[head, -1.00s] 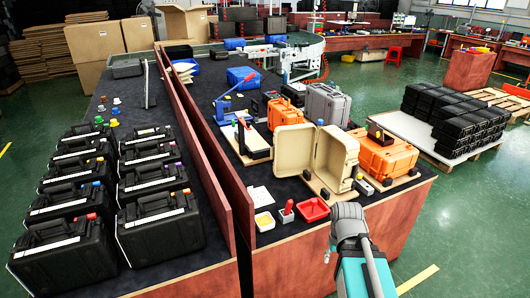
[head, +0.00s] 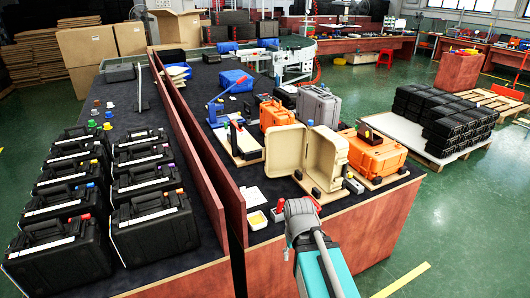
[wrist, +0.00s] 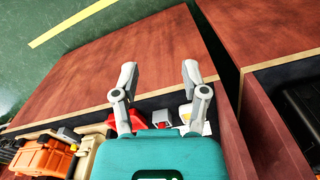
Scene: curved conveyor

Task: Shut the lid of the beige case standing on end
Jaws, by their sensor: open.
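Part of the case shows at the lower left edge of the wrist view (wrist: 87,153). My gripper (wrist: 159,72) is open and empty, its two fingers apart over the reddish wooden front of the table. It is clear of the case. In the head view my arm covers the fingers, so their place relative to the lid cannot be told there.
An orange case (head: 372,155) stands close right of the lid, with another orange case (head: 275,115) and a grey case (head: 318,106) behind.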

